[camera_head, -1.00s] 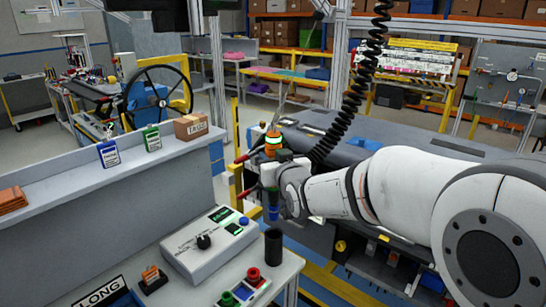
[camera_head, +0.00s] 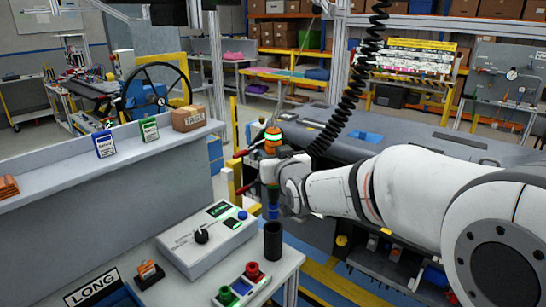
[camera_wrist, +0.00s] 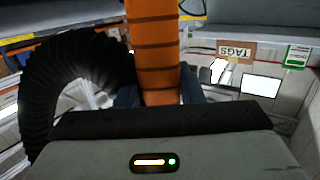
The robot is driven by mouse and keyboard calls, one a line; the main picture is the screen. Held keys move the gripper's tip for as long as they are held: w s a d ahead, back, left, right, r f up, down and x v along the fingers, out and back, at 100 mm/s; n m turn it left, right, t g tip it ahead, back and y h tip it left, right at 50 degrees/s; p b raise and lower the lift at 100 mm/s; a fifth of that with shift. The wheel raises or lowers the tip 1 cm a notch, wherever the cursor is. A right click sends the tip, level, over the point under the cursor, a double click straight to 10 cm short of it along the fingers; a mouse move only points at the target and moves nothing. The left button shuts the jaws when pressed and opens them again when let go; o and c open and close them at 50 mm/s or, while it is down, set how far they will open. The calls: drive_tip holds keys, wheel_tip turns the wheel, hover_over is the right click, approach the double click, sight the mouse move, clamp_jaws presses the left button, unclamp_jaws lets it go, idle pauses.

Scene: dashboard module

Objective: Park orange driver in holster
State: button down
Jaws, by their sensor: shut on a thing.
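The orange driver (camera_head: 272,142) is upright in my gripper (camera_head: 274,170), with its orange body and a green ring on top and a dark blue tip (camera_head: 273,211) below. In the wrist view its orange banded body (camera_wrist: 153,50) stands between the jaws, which are shut on it. A black coiled cable (camera_head: 350,95) rises from it. The holster, taken to be the black open cylinder (camera_head: 273,240), stands upright at the bench's right edge. The driver's tip appears just above the holster's rim in the head view; the depth gap is hard to tell.
A white console (camera_head: 205,240) with a knob stands left of the holster. A button box (camera_head: 243,284) with red and green buttons sits in front. A grey ledge (camera_head: 90,160) behind carries a TAGS box (camera_head: 188,118).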

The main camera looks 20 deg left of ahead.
sight(274, 204)
drive_tip(key=shift+f+b, duration=6.85)
drive_tip(key=shift+b, duration=0.1)
drive_tip(key=shift+f, duration=0.1)
drive_tip(key=shift+f+b, duration=0.15)
drive_tip(key=shift+b, duration=0.5)
drive_tip(key=c, duration=1)
unclamp_jaws()
drive_tip(key=shift+o, duration=0.5)
